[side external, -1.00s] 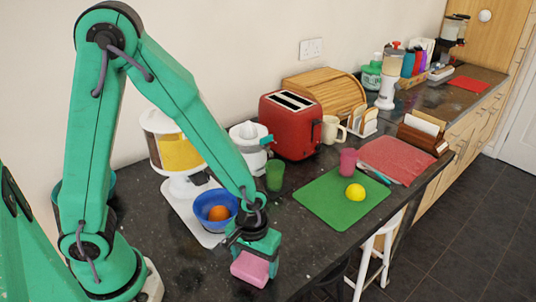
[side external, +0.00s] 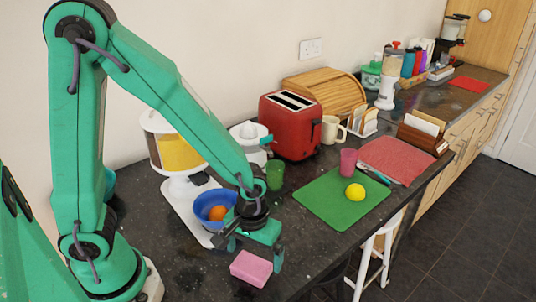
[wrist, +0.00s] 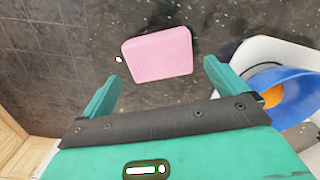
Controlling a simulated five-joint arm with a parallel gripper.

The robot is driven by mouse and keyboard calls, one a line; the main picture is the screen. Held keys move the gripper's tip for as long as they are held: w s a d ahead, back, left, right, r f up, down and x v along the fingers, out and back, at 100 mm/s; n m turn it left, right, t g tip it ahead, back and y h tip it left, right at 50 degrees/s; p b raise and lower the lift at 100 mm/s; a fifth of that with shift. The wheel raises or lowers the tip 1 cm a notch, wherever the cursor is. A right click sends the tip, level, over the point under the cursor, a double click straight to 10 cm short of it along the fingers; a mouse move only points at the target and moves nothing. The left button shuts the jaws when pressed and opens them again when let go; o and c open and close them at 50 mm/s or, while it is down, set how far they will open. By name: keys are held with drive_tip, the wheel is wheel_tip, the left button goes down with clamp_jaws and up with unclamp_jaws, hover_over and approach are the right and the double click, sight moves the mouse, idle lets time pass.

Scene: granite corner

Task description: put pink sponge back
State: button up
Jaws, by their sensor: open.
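The pink sponge (side external: 251,268) lies flat on the dark granite counter, near its front edge. In the wrist view the sponge (wrist: 158,54) lies beyond the fingertips, roughly centred between them, fully in sight. My gripper (side external: 254,251) is open and empty just above and behind the sponge. In the wrist view its two green fingers (wrist: 162,76) are spread wide, with the sponge clear of both.
A blue bowl (side external: 203,207) with an orange (side external: 217,213) stands on the white dispenser base behind my gripper. A green cup (side external: 275,175), a green mat (side external: 318,197) with a lemon (side external: 355,191), and a pink cup (side external: 348,161) are to the right. Bare counter surrounds the sponge.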

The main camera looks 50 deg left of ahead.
sight(254, 261)
wheel_tip(254, 261, up, 9)
drive_tip(key=shift+r, duration=0.15)
idle(0.4)
idle(0.5)
drive_tip(key=s+a+r+m+t, duration=0.2)
drive_tip(key=a+r, duration=0.3)
drive_tip(key=r, duration=0.1)
drive_tip(key=s+a+r+m+t, duration=0.2)
drive_tip(key=a+r+t, duration=0.1)
drive_tip(key=a+r, duration=0.2)
drive_tip(key=shift+s+a+r+m+t, duration=0.3)
drive_tip(key=shift+s+a+r, duration=0.1)
drive_tip(key=shift+a, duration=0.3)
idle(0.8)
